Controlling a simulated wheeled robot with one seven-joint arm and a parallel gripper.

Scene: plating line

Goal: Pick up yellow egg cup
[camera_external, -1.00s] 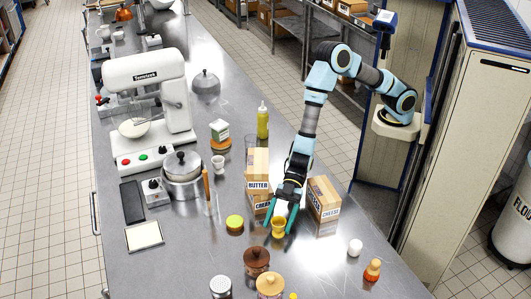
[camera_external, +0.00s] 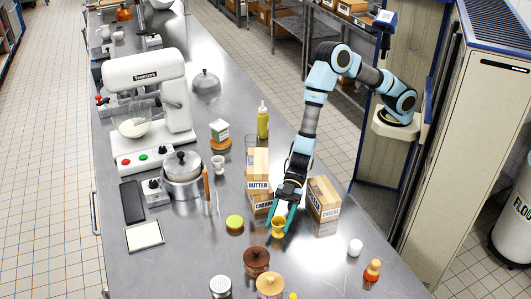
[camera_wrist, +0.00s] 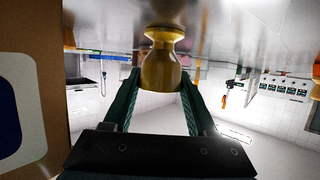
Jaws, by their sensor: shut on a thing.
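The yellow egg cup (camera_external: 278,226) stands upright on the steel counter, between the butter and cream boxes and the cheese box. My gripper (camera_external: 278,222) reaches down to it with its teal fingers on either side. In the wrist view the egg cup (camera_wrist: 161,70) sits between the two fingers of my gripper (camera_wrist: 160,88), which are shut on its bowl. Its foot looks to be at or very near the counter; I cannot tell whether there is a gap.
The cheese box (camera_external: 324,199) stands close to the right of my gripper. The butter box (camera_external: 257,178) and cream box (camera_external: 262,206) stand close to the left. A white egg (camera_external: 355,247) lies to the right, with clear counter between.

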